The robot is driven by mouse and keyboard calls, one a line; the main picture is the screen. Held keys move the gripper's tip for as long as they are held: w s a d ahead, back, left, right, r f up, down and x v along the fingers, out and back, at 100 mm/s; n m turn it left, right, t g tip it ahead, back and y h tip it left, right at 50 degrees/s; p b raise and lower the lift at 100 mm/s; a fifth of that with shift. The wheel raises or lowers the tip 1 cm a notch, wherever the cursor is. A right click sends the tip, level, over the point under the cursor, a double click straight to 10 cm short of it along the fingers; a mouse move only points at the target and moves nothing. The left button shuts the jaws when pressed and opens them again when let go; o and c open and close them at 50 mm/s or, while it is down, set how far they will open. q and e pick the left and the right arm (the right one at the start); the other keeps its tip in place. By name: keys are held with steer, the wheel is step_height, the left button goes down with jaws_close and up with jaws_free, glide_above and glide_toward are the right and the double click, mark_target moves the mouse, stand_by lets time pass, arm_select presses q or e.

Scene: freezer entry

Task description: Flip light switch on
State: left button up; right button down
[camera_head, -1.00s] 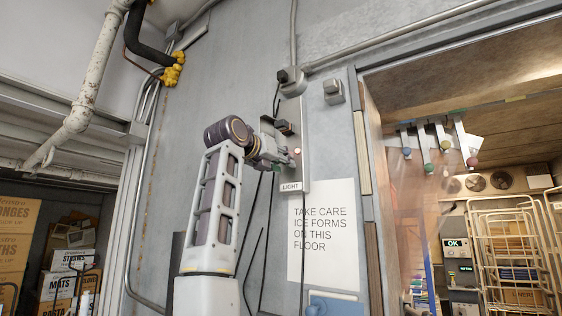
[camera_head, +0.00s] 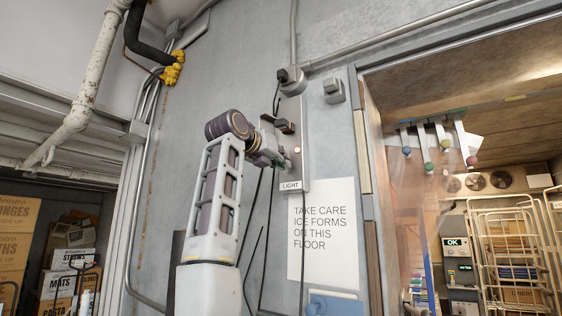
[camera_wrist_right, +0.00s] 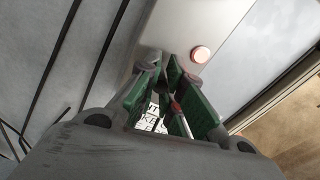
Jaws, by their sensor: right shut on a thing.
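The light switch plate (camera_head: 292,135) is a tall grey metal panel on the wall, with a LIGHT label (camera_head: 290,186) at its foot. A round reddish lamp (camera_head: 297,150) sits on it and also shows in the right wrist view (camera_wrist_right: 201,54). My right gripper (camera_head: 279,162) is at the lower part of the plate, just below and left of the lamp. In the right wrist view its green-padded fingers (camera_wrist_right: 174,100) are closed in around the switch lever, which is mostly hidden, so its position cannot be told. My left gripper is out of view.
A paper sign about ice (camera_head: 322,232) is below the plate. A small grey box (camera_head: 333,91) and conduit are near it. The freezer doorway opens at right, with strip curtain and wire racks (camera_head: 510,250). Boxes (camera_head: 18,235) are stacked at far left.

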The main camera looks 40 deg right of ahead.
steer(key=shift+r+g+y, duration=0.3)
steer(key=shift+r+y, duration=0.3)
steer(key=shift+y, duration=0.6)
steer(key=c, duration=1.5)
jaws_free()
steer(key=shift+a, duration=0.1)
steer(key=v, duration=1.1)
steer(key=shift+s+a, duration=0.1)
steer(key=shift+a, duration=0.3)
